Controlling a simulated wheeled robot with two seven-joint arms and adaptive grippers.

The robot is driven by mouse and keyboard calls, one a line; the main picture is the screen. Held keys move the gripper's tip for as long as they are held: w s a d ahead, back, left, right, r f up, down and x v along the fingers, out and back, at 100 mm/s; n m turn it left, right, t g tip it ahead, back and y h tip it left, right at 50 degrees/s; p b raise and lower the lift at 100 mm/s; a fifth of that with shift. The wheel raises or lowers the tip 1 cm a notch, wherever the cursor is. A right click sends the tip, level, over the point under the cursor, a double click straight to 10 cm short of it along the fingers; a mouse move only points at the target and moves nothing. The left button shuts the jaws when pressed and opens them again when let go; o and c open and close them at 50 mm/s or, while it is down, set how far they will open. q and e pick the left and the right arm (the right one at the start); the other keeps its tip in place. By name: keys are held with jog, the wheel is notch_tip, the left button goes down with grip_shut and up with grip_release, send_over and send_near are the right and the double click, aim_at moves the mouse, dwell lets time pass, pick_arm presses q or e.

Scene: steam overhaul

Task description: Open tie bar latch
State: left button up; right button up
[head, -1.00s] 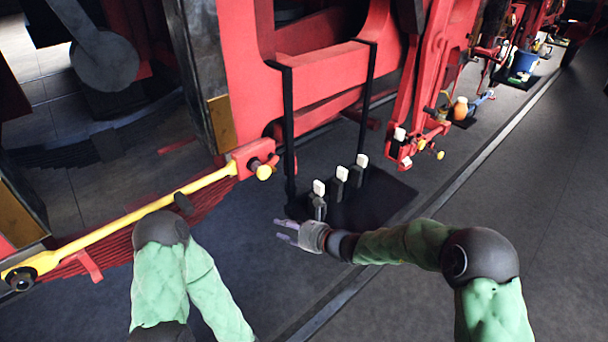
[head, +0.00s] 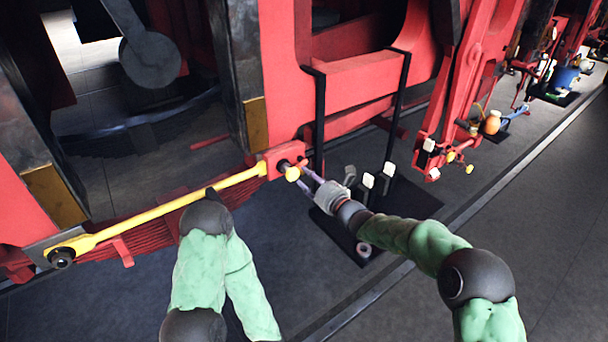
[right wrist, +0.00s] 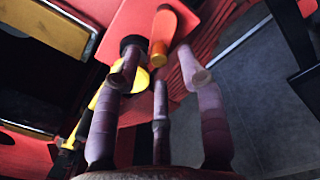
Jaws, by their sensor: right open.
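The yellow tie bar (head: 170,208) runs slantwise along the red frame. Its right end meets a red block (head: 275,162) with a dark round part and a yellow knob (head: 292,174), seemingly the latch. In the right wrist view the knob (right wrist: 160,45) looks orange-yellow and stands out from the red block (right wrist: 137,22). My right gripper (head: 308,174) is open, its purple fingertips close beside the knob. In the right wrist view its spread fingers (right wrist: 165,80) are around the knob's line; contact cannot be told. My left arm is below the bar; its gripper does not show.
Black posts with white tops (head: 388,168) stand on a dark mat (head: 415,200) behind my right wrist. A black upright rod (head: 319,120) is just right of the block. A red linkage (head: 450,110) hangs further right.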

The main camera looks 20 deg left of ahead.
jog(key=shift+x, duration=1.3)
